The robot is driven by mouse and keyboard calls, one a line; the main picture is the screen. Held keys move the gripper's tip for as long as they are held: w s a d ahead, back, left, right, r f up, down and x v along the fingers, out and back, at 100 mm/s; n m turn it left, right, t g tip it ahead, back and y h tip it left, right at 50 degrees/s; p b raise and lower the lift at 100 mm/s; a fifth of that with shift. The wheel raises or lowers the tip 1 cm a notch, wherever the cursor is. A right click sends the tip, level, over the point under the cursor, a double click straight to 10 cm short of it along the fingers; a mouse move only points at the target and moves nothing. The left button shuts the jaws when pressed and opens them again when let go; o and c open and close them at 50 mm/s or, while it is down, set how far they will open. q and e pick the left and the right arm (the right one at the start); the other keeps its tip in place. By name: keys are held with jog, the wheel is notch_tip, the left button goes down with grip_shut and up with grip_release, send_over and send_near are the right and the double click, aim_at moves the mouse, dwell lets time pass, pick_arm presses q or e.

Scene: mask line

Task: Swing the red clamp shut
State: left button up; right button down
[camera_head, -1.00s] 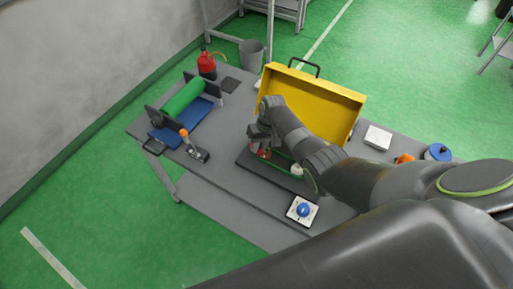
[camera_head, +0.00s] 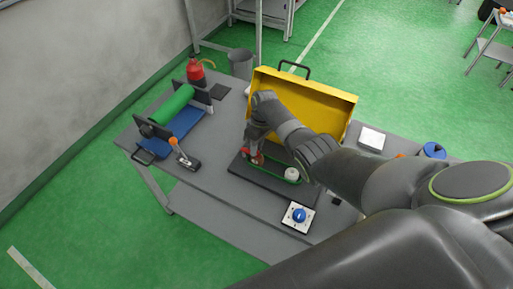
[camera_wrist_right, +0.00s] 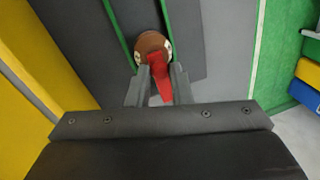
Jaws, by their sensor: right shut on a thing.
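The red clamp (camera_head: 257,158) sits at the left part of a dark base plate (camera_head: 277,184) on the grey table. My right gripper (camera_head: 252,143) comes down on it from above. In the right wrist view the fingers (camera_wrist_right: 159,82) are shut on the clamp's red handle (camera_wrist_right: 158,72), which shows between them. A brown round part (camera_wrist_right: 152,43) lies just beyond the fingertips. My gripper hides part of the clamp in the head view. My left gripper is not in view.
A green loop and a white round part (camera_head: 291,173) are on the base plate. The open yellow case (camera_head: 310,103) stands close behind. A blue button (camera_head: 299,215) is in front. An orange-handled lever (camera_head: 185,155) and a green roll (camera_head: 172,104) are at left.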

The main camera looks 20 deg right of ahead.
jog(key=shift+r, duration=0.1)
jog(key=c, duration=1.3)
grip_release()
jog(key=shift+w+d+r, duration=0.1)
jog(key=shift+r, duration=0.2)
notch_tip(320, 180, up, 16)
jog(key=w+d+b, duration=0.1)
jog(key=d+b, duration=0.1)
jog(key=d, duration=0.1)
jog(key=shift+w+r, duration=0.2)
jog(key=shift+f, duration=0.1)
